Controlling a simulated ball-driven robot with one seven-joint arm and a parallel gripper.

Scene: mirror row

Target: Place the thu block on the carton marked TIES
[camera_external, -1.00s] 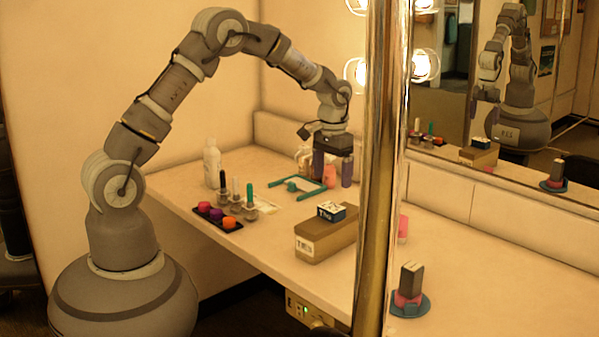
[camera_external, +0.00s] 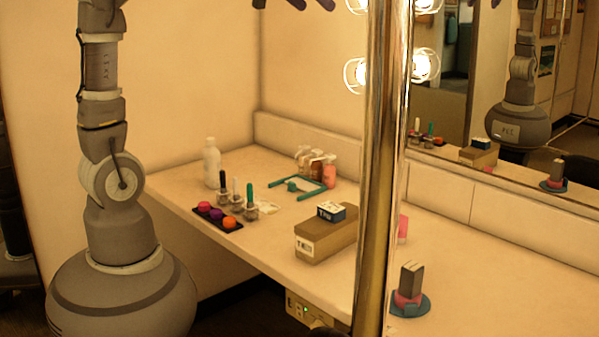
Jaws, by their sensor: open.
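The thu block (camera_external: 331,211), small and dark blue with a pale lettered top, sits on top of the brown carton (camera_external: 335,240) on the counter. The carton's white end label (camera_external: 307,246) is small and blurred now; it reads as TIES in the earlier frame. Only the dark fingertips of my gripper (camera_external: 312,4) show at the top edge, high above the counter and well apart from the block and carton. The jaws are open with nothing seen between them; the rest of the gripper is out of frame.
A gold post (camera_external: 376,170) blocks part of the view right of the carton. A teal frame (camera_external: 300,189), spray bottles (camera_external: 316,167), a white bottle (camera_external: 212,163) and a tray of coloured pots (camera_external: 217,216) stand to the left. A grey block on a teal base (camera_external: 410,304) stands at right.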

